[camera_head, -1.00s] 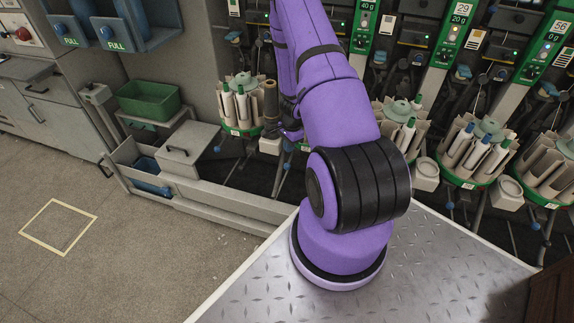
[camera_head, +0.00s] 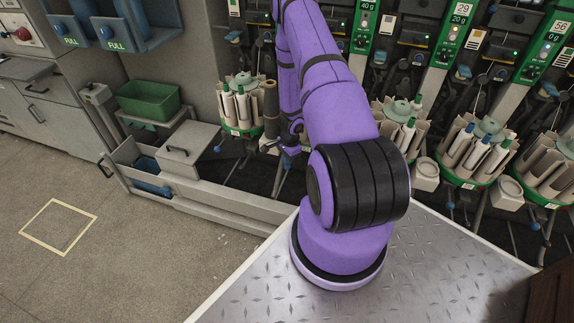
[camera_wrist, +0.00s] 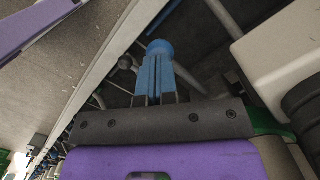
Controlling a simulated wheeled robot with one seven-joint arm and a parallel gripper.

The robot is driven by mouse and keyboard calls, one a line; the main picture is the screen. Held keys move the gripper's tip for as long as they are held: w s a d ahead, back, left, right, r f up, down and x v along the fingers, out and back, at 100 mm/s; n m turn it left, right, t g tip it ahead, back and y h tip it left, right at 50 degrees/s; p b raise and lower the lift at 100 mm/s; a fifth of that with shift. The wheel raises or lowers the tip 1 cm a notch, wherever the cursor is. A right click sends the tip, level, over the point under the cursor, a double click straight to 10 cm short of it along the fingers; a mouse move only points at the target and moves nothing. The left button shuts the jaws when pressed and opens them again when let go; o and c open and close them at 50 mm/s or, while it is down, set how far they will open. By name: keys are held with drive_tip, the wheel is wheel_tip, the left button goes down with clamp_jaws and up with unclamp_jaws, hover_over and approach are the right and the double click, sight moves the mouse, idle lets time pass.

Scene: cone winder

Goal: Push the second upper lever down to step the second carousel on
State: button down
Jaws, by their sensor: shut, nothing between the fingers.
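My gripper (camera_wrist: 155,82) shows in the wrist view as blue fingers, shut together with nothing between them. A round blue knob (camera_wrist: 160,47), like a lever's end, shows right at the fingertips. I cannot tell whether they touch. In the head view my arm reaches to the machine's front, its end low and right of the leftmost carousel (camera_head: 240,128). My fingers are too small or hidden there to make out. Another carousel (camera_head: 412,135) shows right of my arm. The arm covers the stretch between these two, so a carousel there and its upper lever are hidden.
More carousels (camera_head: 478,178) with tubes stand to the right. A grey lidded box (camera_head: 188,150) in a low trough and a green bin (camera_head: 148,103) are at the left. Thin rods with blue knobs stick out below the carousels. The floor at the left is clear.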

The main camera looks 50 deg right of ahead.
idle(0.3)
drive_tip(key=shift+f, duration=1.65)
drive_tip(key=shift+s+d+r, duration=0.1)
drive_tip(key=shift+d+r, duration=0.15)
drive_tip(key=shift+d, duration=0.3)
drive_tip(key=shift+s+d+r, duration=0.1)
drive_tip(key=shift+d+r, duration=0.15)
drive_tip(key=shift+d, duration=0.35)
drive_tip(key=shift+s+d+r, duration=0.1)
drive_tip(key=shift+d+r, duration=0.15)
drive_tip(key=shift+d, duration=0.3)
wheel_tip(320, 180, up, 8)
drive_tip(key=shift+s+f, duration=0.15)
drive_tip(key=shift+f, duration=0.1)
drive_tip(key=shift+a, duration=0.1)
drive_tip(key=s+a, duration=0.2)
drive_tip(key=a, duration=0.5)
drive_tip(key=s+a, duration=0.3)
drive_tip(key=a, duration=0.3)
drive_tip(key=shift+s+a+f, duration=0.2)
drive_tip(key=shift+s+a, duration=0.05)
drive_tip(key=shift+a, duration=0.15)
